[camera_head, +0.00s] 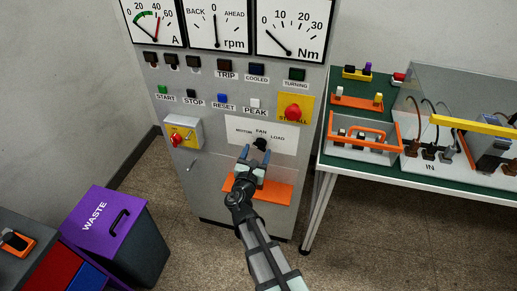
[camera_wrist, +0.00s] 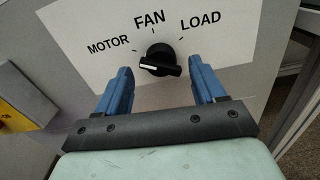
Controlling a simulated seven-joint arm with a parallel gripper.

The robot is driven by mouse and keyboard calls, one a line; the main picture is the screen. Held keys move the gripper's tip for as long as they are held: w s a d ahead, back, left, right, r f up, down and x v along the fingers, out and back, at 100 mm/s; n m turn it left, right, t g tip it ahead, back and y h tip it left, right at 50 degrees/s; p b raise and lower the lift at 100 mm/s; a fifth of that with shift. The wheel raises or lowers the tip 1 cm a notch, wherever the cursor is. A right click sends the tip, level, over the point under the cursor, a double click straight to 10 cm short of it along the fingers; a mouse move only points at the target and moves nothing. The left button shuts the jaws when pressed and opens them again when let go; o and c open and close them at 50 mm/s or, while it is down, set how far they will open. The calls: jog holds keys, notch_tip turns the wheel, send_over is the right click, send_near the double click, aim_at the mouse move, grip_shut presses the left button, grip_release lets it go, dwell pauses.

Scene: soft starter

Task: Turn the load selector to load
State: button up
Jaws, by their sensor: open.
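The load selector is a black knob (camera_wrist: 160,58) on a white label plate (camera_wrist: 85,40) marked MOTOR, FAN and LOAD from left to right. Its white pointer line is on the left part of the handle, pointing left, on the MOTOR side. In the head view the knob (camera_head: 260,144) is small, at the front of the grey cabinet. My gripper (camera_head: 255,155) is open, just below the knob. In the wrist view its two blue fingers stand apart to the left and right of the knob, with nothing held. I cannot tell whether they touch it.
A red STOP-ALL type button (camera_head: 292,112) is above right of the knob, and a yellow box with a red switch (camera_head: 182,133) is at left. An orange ledge (camera_head: 275,191) juts out below. A green-topped table (camera_head: 340,158) stands right; a purple-lidded waste bin (camera_head: 100,215) stands left.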

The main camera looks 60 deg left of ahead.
aim_at(260, 145)
jog(key=shift+x, duration=1.35)
jog(key=shift+c, duration=0.4)
jog(key=c, duration=0.7)
